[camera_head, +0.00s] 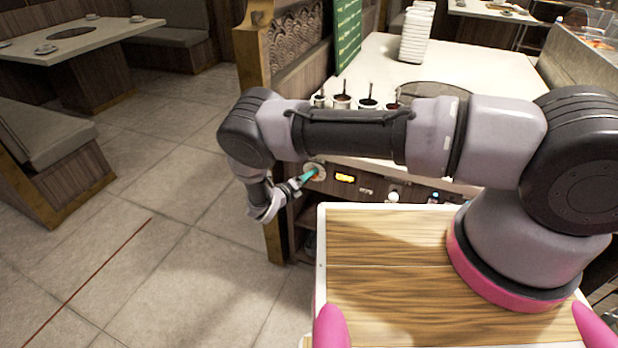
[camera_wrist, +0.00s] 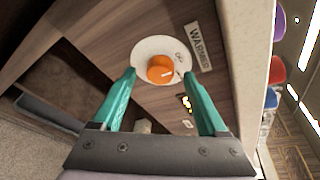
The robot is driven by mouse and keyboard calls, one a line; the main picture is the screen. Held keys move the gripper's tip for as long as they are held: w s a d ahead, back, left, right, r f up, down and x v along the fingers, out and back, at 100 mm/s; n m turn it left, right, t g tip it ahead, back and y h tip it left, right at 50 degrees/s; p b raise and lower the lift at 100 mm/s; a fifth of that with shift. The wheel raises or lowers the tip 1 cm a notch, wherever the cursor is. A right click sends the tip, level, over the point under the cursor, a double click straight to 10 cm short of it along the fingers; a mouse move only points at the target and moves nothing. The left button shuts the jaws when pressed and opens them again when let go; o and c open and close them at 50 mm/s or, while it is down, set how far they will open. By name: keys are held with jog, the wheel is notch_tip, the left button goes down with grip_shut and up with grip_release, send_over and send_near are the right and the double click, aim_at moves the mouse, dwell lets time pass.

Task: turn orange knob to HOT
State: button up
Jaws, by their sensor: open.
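The orange knob (camera_wrist: 161,69) sits on a round white dial plate (camera_wrist: 150,46) on the wood front panel, with a pale mark on its face. The dial's printed marks are too small to read, so I cannot tell the setting. My gripper (camera_wrist: 160,80) is open, its teal fingers apart on either side of the knob and pointing at the panel. I cannot tell whether the fingertips touch it. In the head view, my gripper (camera_head: 304,178) is at the counter front beside the dial plate (camera_head: 318,168); the fingers partly hide the dial there.
A label reading WARMER (camera_wrist: 198,47) is beside the dial. A lit yellow display (camera_head: 345,178) is right of it on the panel. Sauce wells with handles (camera_head: 342,101) stand on the white counter (camera_head: 388,66) behind my arm. Open floor (camera_head: 170,220) lies to the left.

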jog(key=shift+w+d+f, duration=0.15)
jog(key=shift+w+d, duration=0.2)
jog(key=shift+w, duration=0.15)
grip_shut()
